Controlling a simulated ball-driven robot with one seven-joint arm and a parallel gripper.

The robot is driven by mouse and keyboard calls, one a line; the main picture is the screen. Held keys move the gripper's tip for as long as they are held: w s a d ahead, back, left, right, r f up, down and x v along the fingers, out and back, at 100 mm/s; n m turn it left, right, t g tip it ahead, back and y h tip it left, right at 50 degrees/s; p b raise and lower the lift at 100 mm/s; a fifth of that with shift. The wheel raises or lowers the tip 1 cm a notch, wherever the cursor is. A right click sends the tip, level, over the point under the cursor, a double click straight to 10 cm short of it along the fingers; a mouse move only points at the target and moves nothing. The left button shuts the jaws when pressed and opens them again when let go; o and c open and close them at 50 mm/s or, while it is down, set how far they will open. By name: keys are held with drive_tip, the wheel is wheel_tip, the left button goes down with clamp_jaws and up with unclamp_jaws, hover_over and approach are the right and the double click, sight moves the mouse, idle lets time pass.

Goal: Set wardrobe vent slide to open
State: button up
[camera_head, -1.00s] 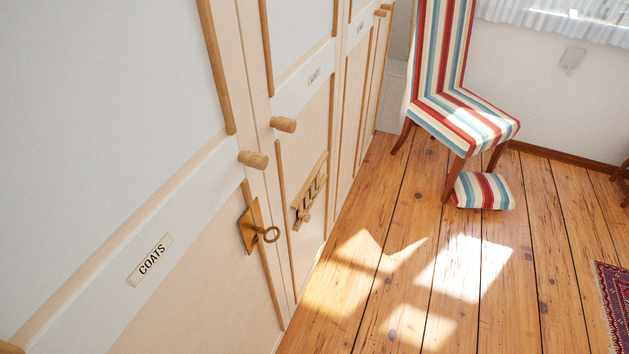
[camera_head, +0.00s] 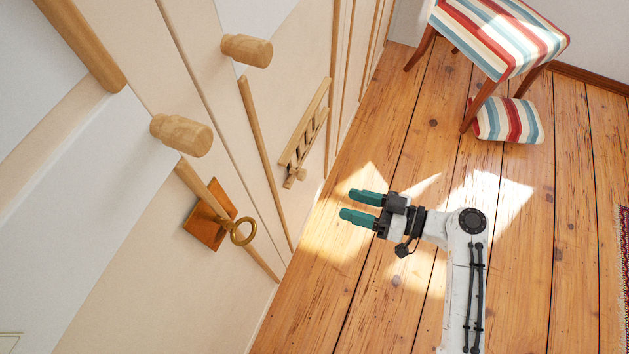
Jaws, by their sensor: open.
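The wardrobe vent slide (camera_head: 304,135) is a slatted wooden piece set in a wardrobe door at the upper middle of the view. A small wooden knob (camera_head: 294,177) sits at its lower end. I cannot tell the slide's setting from here. My gripper (camera_head: 357,207) has two teal fingers, held apart and empty. It is over the floor, to the right of and below the vent in the picture, pointing left toward the wardrobe and not touching it.
A brass key (camera_head: 242,232) sticks out of an orange-brown lock plate (camera_head: 210,214). Round wooden door knobs (camera_head: 181,135) (camera_head: 247,50) also protrude. A striped chair (camera_head: 500,38) and striped cushion (camera_head: 506,119) are at the upper right. The sunlit plank floor (camera_head: 390,300) is mostly clear.

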sight(305, 176)
drive_tip(key=shift+t+y, duration=0.6)
drive_tip(key=shift+y, duration=0.2)
drive_tip(key=x, duration=0.4)
drive_tip(key=w+r+x, duration=0.1)
drive_tip(key=x, duration=0.7)
drive_tip(key=shift+w+d+r, duration=0.1)
drive_tip(key=shift+w+r, duration=0.15)
drive_tip(key=shift+w, duration=0.05)
clamp_jaws()
